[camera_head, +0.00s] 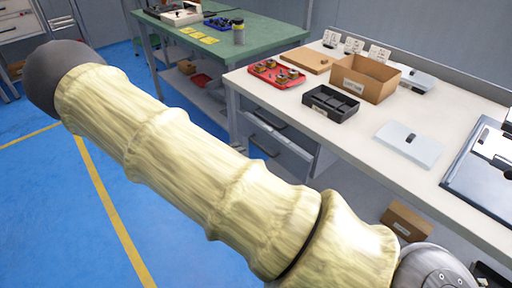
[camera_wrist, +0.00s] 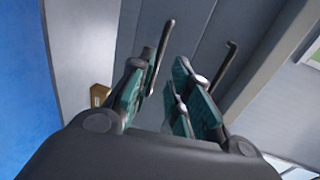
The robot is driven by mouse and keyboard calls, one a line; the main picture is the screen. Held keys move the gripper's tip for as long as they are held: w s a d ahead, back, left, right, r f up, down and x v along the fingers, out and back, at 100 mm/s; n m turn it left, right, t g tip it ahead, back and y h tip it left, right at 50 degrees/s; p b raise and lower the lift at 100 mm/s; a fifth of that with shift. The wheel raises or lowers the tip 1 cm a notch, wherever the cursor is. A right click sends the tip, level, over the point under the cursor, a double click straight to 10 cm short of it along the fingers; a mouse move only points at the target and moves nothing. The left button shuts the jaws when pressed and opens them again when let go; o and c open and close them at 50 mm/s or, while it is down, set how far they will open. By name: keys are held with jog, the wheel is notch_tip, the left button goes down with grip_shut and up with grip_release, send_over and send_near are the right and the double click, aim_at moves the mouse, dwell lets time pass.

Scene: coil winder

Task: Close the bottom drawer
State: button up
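Under the white workbench in the head view is a grey drawer unit. One drawer (camera_head: 278,145) shows a grey front with a bar handle and a dark gap above it. It appears pulled out; my arm hides what lies lower. In the wrist view, grey panels (camera_wrist: 190,30) fill the background, with two dark bent bars that look like handles (camera_wrist: 163,50) (camera_wrist: 222,68). My gripper (camera_wrist: 158,88) has teal pads held apart, with nothing visible between them. It points toward the panels. Contact with a bar cannot be told. In the head view my gripper is out of sight.
The workbench top (camera_head: 345,135) holds a red tray (camera_head: 276,74), a black divided bin (camera_head: 331,103) and a cardboard box (camera_head: 366,78). A second box (camera_head: 408,222) is below. A green table (camera_head: 262,35) stands behind. Blue floor (camera_head: 60,200) is clear at left.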

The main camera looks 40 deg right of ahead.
aim_at(256, 144)
jog(key=b+x, duration=0.1)
jog(key=x, duration=0.9)
grip_shut()
